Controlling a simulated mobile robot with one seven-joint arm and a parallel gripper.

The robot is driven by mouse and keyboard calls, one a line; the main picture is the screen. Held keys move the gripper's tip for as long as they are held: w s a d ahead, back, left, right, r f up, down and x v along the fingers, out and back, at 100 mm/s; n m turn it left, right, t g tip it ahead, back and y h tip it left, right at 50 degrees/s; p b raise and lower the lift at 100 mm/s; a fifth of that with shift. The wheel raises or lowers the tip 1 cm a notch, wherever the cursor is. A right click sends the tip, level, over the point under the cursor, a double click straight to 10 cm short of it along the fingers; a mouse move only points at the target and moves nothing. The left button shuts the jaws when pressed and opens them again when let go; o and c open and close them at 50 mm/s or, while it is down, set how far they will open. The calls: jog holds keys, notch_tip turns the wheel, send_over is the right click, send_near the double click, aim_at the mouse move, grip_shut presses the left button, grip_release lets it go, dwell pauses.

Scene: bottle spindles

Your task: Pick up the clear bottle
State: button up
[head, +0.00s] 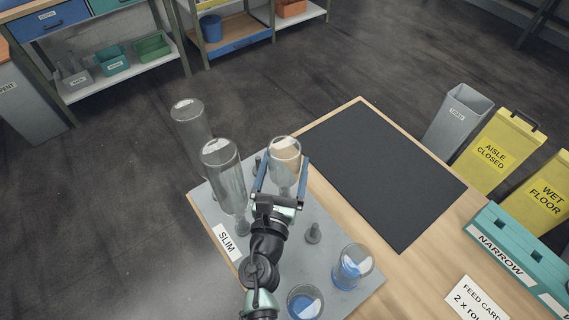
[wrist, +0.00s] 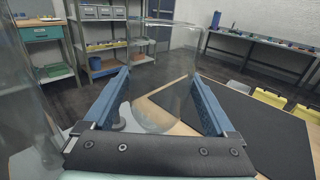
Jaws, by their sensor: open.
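Three clear bottles stand upside down at the left part of the grey board in the head view. One clear bottle (head: 285,151) is between the two blue fingers of my gripper (head: 283,172). The other two, a nearer one (head: 224,172) and a farther one (head: 190,127), stand to its left. In the wrist view the clear bottle (wrist: 160,95) shows between the fingers of my gripper (wrist: 158,80), which are open on either side of it. I cannot tell whether either finger touches the glass. My wrist hides the lower part of this bottle in the head view.
Two blue-tinted vessels (head: 352,268) (head: 305,301) stand at the front of the grey board (head: 325,210). A bare spindle (head: 313,234) stands right of my wrist. A black mat (head: 385,170) is clear. A teal NARROW rack (head: 515,258) and a feed card (head: 477,301) lie right.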

jog(key=c, duration=1.3)
grip_shut()
jog(key=shift+r, duration=0.15)
